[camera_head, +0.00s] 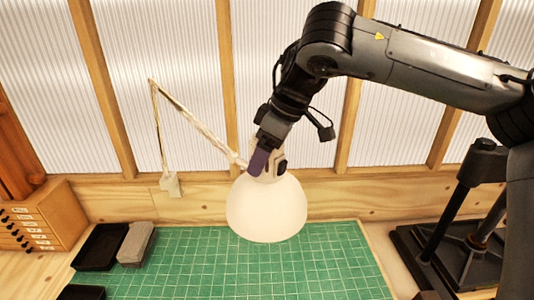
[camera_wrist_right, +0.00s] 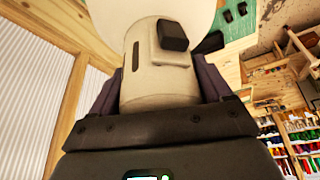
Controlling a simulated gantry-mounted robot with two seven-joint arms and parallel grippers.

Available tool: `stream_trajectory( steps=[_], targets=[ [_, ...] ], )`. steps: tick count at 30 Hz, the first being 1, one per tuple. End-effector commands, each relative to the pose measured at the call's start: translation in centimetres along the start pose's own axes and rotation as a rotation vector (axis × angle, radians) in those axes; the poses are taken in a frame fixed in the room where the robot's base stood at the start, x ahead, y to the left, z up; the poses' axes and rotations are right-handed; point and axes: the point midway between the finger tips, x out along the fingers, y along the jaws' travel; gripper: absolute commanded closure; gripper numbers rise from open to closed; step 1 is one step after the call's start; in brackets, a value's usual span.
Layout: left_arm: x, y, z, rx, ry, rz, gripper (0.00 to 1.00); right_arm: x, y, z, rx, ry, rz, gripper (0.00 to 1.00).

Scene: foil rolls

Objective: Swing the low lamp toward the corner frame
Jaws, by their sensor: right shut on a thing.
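The lamp has a white dome shade (camera_head: 266,208) that hangs over the green cutting mat (camera_head: 190,262) in the head view. Its thin jointed arm (camera_head: 200,125) runs up to the left, then down to a clamp (camera_head: 170,184) at the wooden wall. My right gripper (camera_head: 265,163) is shut on the lamp's neck, just above the shade. In the right wrist view the cream neck (camera_wrist_right: 158,75) with a dark knob (camera_wrist_right: 172,35) sits between the purple fingers. The corner frame cannot be told apart from the other timber framing. My left gripper is not in view.
A wooden drawer cabinet (camera_head: 45,215) stands at the far left. A black tray (camera_head: 98,247) and a grey block (camera_head: 136,243) lie at the mat's left edge. A black stand (camera_head: 450,250) is at the right. Ribbed panels between wooden posts form the back wall.

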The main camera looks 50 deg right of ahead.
Motion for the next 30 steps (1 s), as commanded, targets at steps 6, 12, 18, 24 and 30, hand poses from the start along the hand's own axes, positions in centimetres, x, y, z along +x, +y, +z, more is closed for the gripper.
stream_trajectory(
  steps=[6, 12, 18, 24, 30],
  targets=[
    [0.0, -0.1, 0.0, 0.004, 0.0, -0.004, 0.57, 0.1, 0.8, 0.1, 0.015, 0.003, 0.009, 0.76],
    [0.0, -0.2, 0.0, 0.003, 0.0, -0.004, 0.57, 0.2, 0.8, 0.2, 0.017, 0.001, 0.008, 0.09],
    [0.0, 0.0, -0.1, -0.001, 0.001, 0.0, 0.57, 0.1, 0.6, 0.2, 0.011, 0.001, 0.006, 0.01],
    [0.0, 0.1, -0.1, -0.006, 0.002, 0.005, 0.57, 0.1, 0.5, 0.1, 0.008, 0.001, 0.005, 0.01],
    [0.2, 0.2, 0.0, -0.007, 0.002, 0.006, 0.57, -0.8, 0.5, 0.1, 0.007, 0.003, 0.007, 0.01]
  ],
)
